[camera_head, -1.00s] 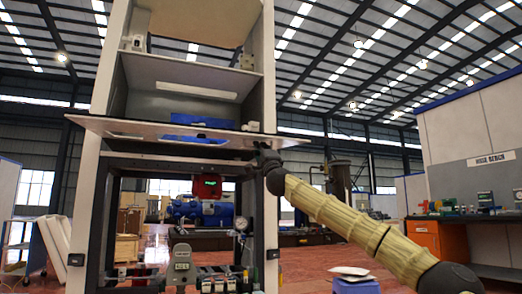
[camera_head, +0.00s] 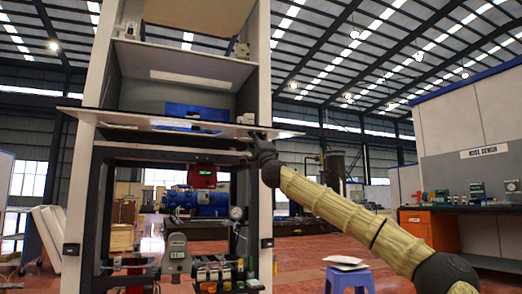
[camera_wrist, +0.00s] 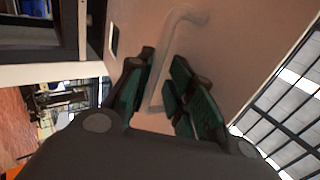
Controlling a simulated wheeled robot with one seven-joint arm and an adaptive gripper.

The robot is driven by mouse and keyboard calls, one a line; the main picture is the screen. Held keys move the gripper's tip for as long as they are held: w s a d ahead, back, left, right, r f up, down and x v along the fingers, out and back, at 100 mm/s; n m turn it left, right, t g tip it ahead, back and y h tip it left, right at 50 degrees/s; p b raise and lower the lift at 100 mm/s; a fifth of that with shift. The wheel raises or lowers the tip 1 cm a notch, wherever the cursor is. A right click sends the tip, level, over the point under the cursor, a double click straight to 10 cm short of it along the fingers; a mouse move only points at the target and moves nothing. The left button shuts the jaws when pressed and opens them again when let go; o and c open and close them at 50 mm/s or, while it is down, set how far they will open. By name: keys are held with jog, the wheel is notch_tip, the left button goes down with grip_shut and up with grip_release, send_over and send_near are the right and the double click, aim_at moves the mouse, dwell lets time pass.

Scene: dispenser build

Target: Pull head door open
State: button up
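The head door (camera_head: 130,118) is a pale flat panel on the tall white-framed dispenser (camera_head: 82,190). It stands out roughly level from the front, below the open upper compartment. In the wrist view, the door's pale face (camera_wrist: 235,40) carries a light bar handle (camera_wrist: 170,50). My gripper (camera_head: 254,136) is at the door's right part, partly hidden. In the wrist view, its green-padded fingers (camera_wrist: 162,90) are apart, with the handle between them. A gap shows on the right side of the bar; I cannot tell whether the left pad touches it.
The upper compartment holds a blue item (camera_head: 195,111). Below the door are a red display box (camera_head: 203,176), a gauge (camera_head: 236,212) and a grey device (camera_head: 176,253). A blue stool (camera_head: 348,278) and an orange bench (camera_head: 430,230) stand to the right, with open red floor between.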

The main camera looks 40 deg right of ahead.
jog(key=v, duration=1.1)
jog(key=shift+s+r, duration=0.1)
